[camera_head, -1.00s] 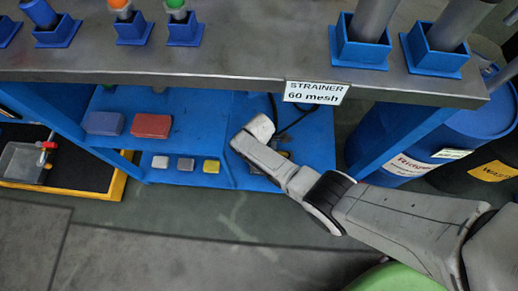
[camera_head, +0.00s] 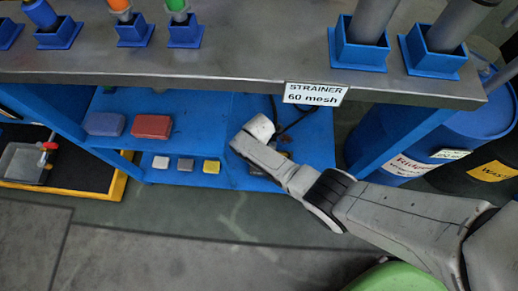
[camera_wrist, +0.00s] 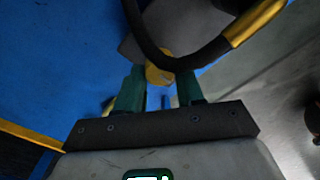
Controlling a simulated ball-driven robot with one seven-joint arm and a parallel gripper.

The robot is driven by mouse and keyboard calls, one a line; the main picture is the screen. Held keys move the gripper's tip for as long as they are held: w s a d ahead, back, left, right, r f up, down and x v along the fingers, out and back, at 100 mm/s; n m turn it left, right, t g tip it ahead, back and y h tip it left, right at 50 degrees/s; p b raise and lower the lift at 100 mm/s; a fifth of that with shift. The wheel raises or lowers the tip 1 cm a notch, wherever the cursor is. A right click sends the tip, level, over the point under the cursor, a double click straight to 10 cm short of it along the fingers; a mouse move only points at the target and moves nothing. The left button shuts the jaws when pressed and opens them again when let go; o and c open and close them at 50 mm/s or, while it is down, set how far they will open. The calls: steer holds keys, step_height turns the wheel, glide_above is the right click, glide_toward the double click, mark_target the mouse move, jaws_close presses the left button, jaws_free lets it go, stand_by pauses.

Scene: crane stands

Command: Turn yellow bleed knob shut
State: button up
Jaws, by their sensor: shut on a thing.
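The yellow bleed knob (camera_wrist: 158,74) shows in the wrist view between the green fingertips of my gripper (camera_wrist: 160,88). My gripper is shut on the knob. A dark hose (camera_wrist: 147,40) curves just beyond the knob and partly covers it. A grey block-like body (camera_wrist: 172,28) lies behind the hose. In the head view my arm reaches over the right part of the blue lower shelf (camera_head: 225,145), and my wrist hides the knob and fingers there.
A metal bench top (camera_head: 240,62) with a strainer sign (camera_head: 314,93) overhangs the shelf. A blue drum (camera_head: 425,135) stands right. The yellow hose end (camera_wrist: 257,22) is close to my gripper.

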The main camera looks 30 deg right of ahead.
steer(key=o, duration=1)
steer(key=shift+o, duration=0.2)
steer(key=shift+r, duration=0.1)
step_height(320, 180, up, 11)
steer(key=p, duration=0.6)
steer(key=shift+f+p, duration=0.2)
steer(key=shift+p, duration=0.2)
